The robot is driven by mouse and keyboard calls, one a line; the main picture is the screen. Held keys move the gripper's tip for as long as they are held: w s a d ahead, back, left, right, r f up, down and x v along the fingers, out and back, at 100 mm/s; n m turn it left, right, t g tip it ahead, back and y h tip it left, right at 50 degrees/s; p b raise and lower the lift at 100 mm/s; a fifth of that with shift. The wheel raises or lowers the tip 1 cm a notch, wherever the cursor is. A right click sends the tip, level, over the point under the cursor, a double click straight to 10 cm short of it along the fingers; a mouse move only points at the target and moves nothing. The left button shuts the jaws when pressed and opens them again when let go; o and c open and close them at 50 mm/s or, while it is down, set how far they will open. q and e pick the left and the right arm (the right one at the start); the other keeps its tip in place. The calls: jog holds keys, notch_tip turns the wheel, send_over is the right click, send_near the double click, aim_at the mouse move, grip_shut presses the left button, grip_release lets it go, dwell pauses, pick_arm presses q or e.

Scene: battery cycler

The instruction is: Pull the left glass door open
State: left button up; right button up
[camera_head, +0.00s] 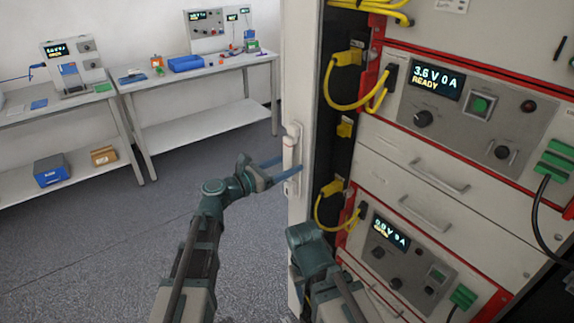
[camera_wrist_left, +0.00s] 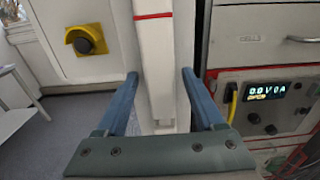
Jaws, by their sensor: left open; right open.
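The left glass door shows in the head view as a tall white frame (camera_head: 300,60), seen nearly edge-on at the left side of the cabinet. Its pale upright handle (camera_head: 292,143) sticks out on the left face. My left gripper (camera_head: 281,167) is open at the lower end of the handle. In the left wrist view its two blue fingers (camera_wrist_left: 160,75) stand apart on either side of a white upright bar (camera_wrist_left: 160,95), with gaps showing. My right gripper (camera_head: 308,238) is low in front of the cabinet, open, its fingertips hard to make out.
The cabinet holds cycler units (camera_head: 470,105) with yellow cables (camera_head: 345,60) and drawers (camera_head: 415,175) on the right. A yellow-and-black knob (camera_wrist_left: 86,40) shows in the left wrist view. White benches (camera_head: 200,75) stand at the back left. Grey floor (camera_head: 110,240) is clear left of the door.

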pick_arm(q)
jog(key=shift+c, duration=0.3)
grip_shut()
dwell(1.2)
